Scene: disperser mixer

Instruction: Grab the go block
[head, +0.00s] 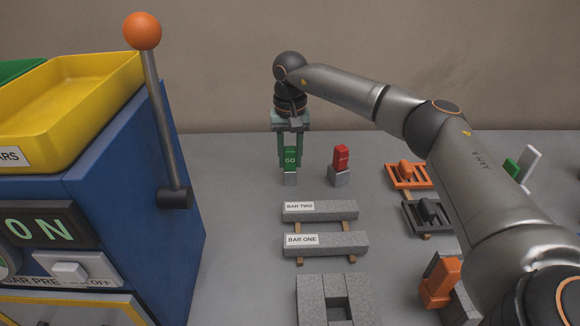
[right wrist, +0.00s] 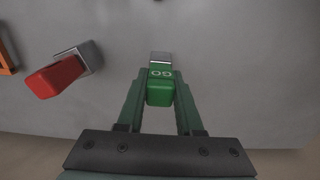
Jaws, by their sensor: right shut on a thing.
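The green go block (head: 291,158) with the white letters GO stands upright at the back of the table, on a small grey base (head: 290,179). My right gripper (head: 290,162) comes down from above with its two green fingers on either side of the block. In the right wrist view the go block (right wrist: 161,88) is between the fingertips of my right gripper (right wrist: 161,100), which is shut on it. The grey base also shows beyond it in the right wrist view (right wrist: 160,57). My left gripper is not in view.
A red block (head: 341,158) on a grey base stands just right of the go block. Bars labelled BAR TWO (head: 320,211) and BAR ONE (head: 326,244) lie in front. A blue machine (head: 150,220) with an orange-knobbed lever (head: 158,100) fills the left. Orange and dark racks stand right.

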